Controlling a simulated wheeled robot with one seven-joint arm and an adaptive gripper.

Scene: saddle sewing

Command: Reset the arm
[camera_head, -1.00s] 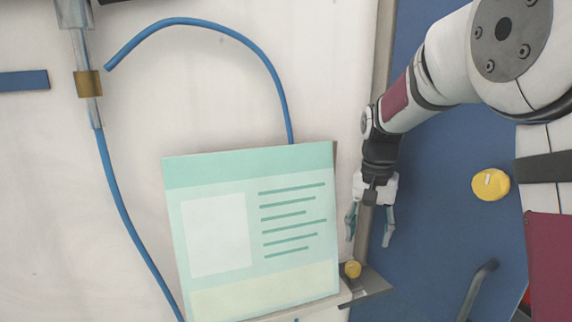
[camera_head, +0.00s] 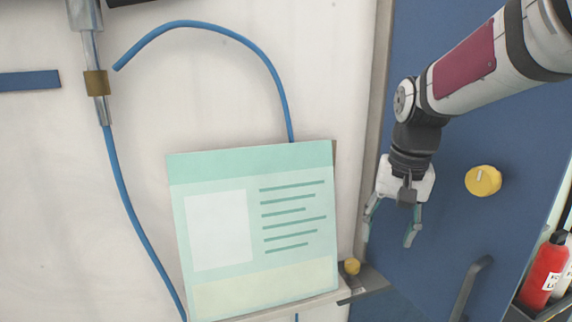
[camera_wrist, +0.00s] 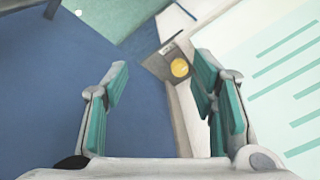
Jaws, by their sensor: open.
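My gripper (camera_head: 390,228) hangs at the right of the head view, in front of the blue panel's left edge. Its two teal-padded fingers point down, spread apart with nothing between them. It also shows in the wrist view (camera_wrist: 162,100), open and empty. My arm comes in from the upper right.
A pale green card (camera_head: 250,285) stands on a ledge left of my gripper. A small yellow knob (camera_head: 351,267) is at the ledge's end. The blue panel (camera_head: 440,220) bears a yellow dial (camera_head: 483,181) and a handle (camera_head: 470,290). A blue cable (camera_head: 275,80) loops behind the card. A red bottle (camera_head: 545,270) stands right.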

